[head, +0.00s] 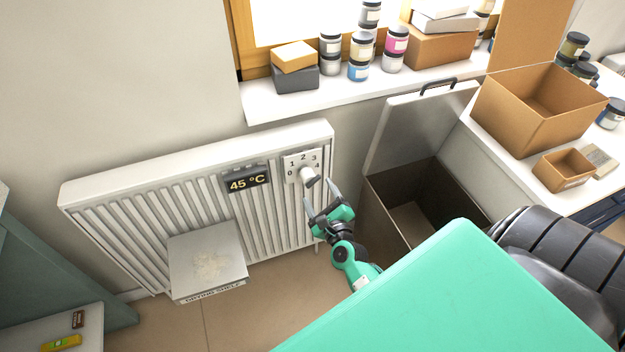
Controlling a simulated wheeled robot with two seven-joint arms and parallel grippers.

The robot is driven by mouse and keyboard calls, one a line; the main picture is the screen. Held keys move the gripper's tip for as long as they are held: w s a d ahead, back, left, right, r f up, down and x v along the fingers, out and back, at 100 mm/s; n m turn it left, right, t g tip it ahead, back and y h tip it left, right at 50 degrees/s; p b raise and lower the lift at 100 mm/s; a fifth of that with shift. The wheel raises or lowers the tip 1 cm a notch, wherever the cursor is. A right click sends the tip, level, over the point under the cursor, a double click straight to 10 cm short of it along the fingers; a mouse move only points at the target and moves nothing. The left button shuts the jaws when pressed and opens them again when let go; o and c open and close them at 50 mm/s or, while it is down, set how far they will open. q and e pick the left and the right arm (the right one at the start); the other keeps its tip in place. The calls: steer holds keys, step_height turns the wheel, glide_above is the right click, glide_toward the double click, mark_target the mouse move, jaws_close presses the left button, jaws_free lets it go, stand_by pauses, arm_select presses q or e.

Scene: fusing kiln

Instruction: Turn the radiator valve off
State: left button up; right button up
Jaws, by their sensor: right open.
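The white radiator (120,189) stands against the wall at the left and centre. Its valve knob (309,177) is a pale cylinder sticking out of a white dial plate (291,161) with numbers, 0 to 4 or so, near the radiator's upper right end. A black display (247,180) beside it reads 45 °C. My right gripper (322,197) is open, its two fingers pointing up toward the knob, just below and right of it. It seems empty and apart from the knob. Which number the knob points to is too small to tell. My left gripper is not in view.
A drying shelf (190,262) with pale powder juts out in front of the radiator. An open-lidded bin (376,204) stands right of the radiator. The windowsill (285,106) above holds jars and boxes. A cardboard box (510,113) sits on the right counter.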

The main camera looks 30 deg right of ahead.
mark_target(314, 183)
steer(key=x, duration=0.5)
steer(key=shift+w+d, duration=0.1)
steer(key=shift+w, duration=0.3)
steer(key=c, duration=0.9)
